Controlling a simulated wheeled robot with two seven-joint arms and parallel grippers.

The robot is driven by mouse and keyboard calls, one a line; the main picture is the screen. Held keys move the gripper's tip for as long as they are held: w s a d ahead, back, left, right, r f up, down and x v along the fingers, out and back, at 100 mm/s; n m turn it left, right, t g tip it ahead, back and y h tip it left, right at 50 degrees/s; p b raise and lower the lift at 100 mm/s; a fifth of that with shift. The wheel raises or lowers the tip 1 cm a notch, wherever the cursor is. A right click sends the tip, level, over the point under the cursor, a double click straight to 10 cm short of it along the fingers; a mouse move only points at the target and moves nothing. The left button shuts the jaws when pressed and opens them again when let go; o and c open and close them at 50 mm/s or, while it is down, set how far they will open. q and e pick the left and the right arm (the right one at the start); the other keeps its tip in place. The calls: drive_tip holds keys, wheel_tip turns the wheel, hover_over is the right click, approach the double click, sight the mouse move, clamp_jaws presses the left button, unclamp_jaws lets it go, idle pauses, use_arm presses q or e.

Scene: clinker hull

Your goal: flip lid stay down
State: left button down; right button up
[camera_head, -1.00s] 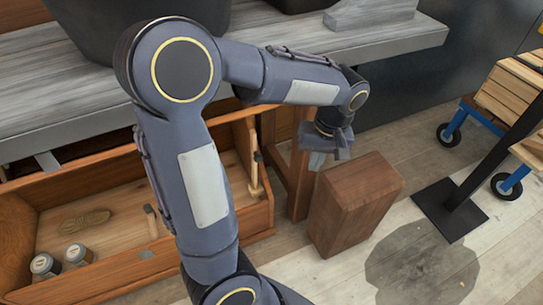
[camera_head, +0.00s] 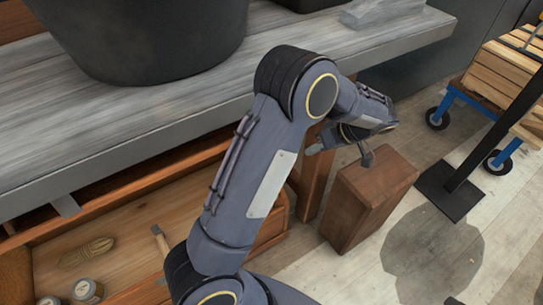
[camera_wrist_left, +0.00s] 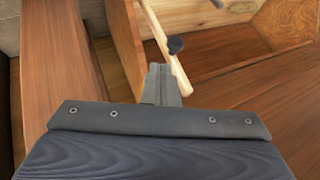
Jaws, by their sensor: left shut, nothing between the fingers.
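The stay is a light wooden bar (camera_wrist_left: 168,50) with a dark knob (camera_wrist_left: 175,45) in the left wrist view. It leans over the open wooden chest (camera_head: 272,225); my arm hides it in the head view. My left gripper (camera_head: 316,149) is shut and empty, pointing left near the chest's right end. In the left wrist view its fingertips (camera_wrist_left: 161,84) are right beside the bar's near part. I cannot tell whether they touch it. My right gripper is not in view.
A grey bench top (camera_head: 140,125) with a large black tub (camera_head: 150,35) overhangs the chest. A brown wooden block (camera_head: 365,200) stands below my left wrist. Jars (camera_head: 87,290) and a brush-like thing (camera_head: 88,251) lie in the chest.

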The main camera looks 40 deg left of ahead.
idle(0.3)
use_arm(q)
drive_tip(key=b+x, duration=0.2)
drive_tip(key=x, duration=0.8)
drive_tip(key=shift+b, duration=0.4)
